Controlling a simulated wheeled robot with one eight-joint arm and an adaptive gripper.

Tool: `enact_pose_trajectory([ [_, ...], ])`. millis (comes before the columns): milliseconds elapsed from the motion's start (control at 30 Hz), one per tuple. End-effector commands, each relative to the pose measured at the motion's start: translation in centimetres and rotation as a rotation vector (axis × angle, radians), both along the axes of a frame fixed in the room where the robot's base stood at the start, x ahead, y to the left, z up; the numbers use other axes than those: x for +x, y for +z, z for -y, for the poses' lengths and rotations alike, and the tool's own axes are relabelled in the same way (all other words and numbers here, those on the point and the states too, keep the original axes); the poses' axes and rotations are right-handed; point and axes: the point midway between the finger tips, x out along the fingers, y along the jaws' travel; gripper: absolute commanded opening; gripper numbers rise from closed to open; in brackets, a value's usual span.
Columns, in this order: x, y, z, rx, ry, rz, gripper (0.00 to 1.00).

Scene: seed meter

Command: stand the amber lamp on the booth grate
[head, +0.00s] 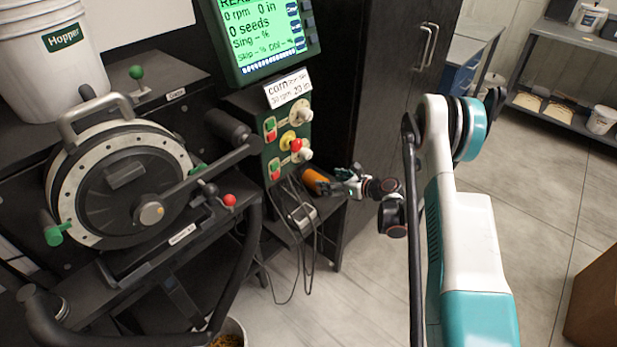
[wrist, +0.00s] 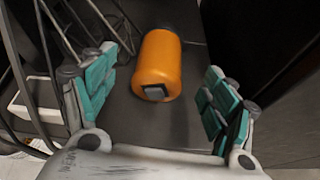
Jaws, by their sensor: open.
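An orange cylinder (head: 316,181), which looks to be the amber lamp, is on a dark shelf beside the control panel. In the wrist view the lamp (wrist: 160,62) shows a dark square patch at its near end. It looks to lie on its side, but I cannot be sure. My gripper (head: 338,184) is just right of the lamp in the head view. In the wrist view my gripper (wrist: 160,78) is open, its green-padded fingers on either side of the lamp with gaps, not touching it. I cannot make out the booth grate in either view.
The control panel (head: 285,130) with knobs stands left of my gripper, and black cables (head: 308,235) hang below it. A dark cabinet (head: 395,90) rises close behind the lamp. The seed meter (head: 120,185) is at the left.

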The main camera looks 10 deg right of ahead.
Motion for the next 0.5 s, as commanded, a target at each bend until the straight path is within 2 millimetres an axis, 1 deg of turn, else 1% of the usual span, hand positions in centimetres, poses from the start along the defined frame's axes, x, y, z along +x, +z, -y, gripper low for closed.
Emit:
enact_pose_trajectory([
  [33,0.7,-0.8,-0.6,0.000,0.001,0.000,0.79],
  [200,2.2,-1.5,-1.7,-0.001,0.001,0.000,0.79],
  [367,2.7,-1.6,-2.1,-0.002,0.000,0.000,0.79],
  [500,3.5,-2.2,-2.7,-0.002,0.002,-0.001,0.79],
])
